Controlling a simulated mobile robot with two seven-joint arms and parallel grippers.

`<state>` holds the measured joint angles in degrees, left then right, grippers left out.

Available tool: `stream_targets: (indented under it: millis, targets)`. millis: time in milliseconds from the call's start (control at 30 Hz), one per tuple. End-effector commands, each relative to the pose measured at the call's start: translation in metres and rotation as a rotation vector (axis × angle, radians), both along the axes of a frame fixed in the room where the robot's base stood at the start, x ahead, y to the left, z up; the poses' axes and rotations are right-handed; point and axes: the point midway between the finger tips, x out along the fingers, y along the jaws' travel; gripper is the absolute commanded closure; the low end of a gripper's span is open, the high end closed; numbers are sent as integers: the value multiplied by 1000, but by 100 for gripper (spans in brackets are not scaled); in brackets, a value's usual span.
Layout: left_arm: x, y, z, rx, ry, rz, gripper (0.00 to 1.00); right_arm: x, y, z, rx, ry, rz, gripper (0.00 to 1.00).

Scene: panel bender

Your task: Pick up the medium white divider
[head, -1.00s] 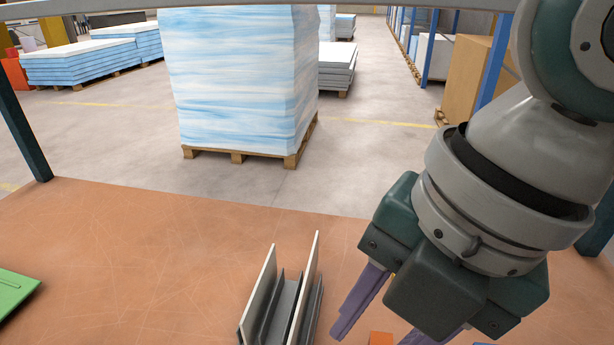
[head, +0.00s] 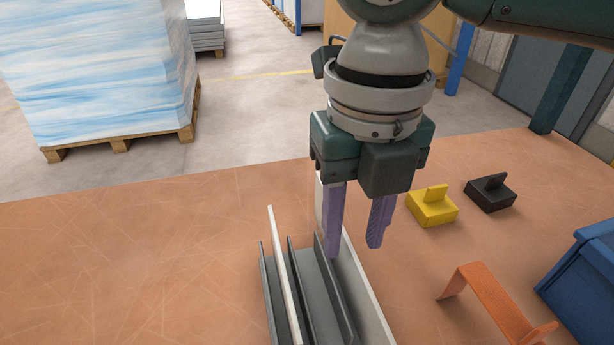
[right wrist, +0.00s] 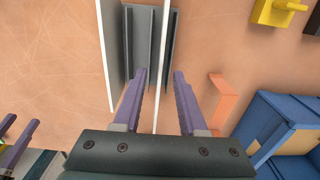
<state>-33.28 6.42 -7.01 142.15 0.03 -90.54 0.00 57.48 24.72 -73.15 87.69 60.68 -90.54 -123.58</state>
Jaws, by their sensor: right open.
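Two upright white dividers stand in a grey slotted rack (head: 313,290): a left one (head: 283,270) and a right one (head: 368,300). I cannot tell which is called medium. My right gripper (head: 357,242) is open and points down at the far part of the right divider. In the right wrist view, the right divider (right wrist: 161,70) runs between the two purple fingers of this gripper (right wrist: 160,75), with a gap on each side. The left divider (right wrist: 107,55) is outside the fingers. My left gripper (right wrist: 24,119) shows at the left edge of the wrist view, its fingers apart.
A yellow block (head: 432,207) and a black block (head: 490,192) lie to the right of the gripper. An orange bracket (head: 490,295) and a blue bin (head: 585,275) are at the right. The orange tabletop (head: 130,260) is clear left of the rack.

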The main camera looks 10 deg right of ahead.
Motion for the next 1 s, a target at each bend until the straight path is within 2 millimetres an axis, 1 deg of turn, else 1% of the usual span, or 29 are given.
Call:
stream_targets:
  millis: [33,200,300,533,800,900,1000]
  targets:
    - [0,0,-1,0,0,0,50,0,-1,-10,-2,5,-2,59]
    - [0,1,-3,2,1,1,50,2,-2,-35,-1,4,0,59]
    - [0,1,-4,4,0,-1,50,2,-2,-41,-1,1,1,59]
    - [0,3,-4,11,0,-5,50,2,-2,-42,0,0,1,60]
    - [0,4,-4,14,1,-5,50,2,-2,-41,0,0,0,90]
    - [0,4,-4,14,1,-5,50,2,-2,-41,-1,0,0,100]
    - [0,4,-4,13,0,-5,50,2,-2,-41,-1,0,0,100]
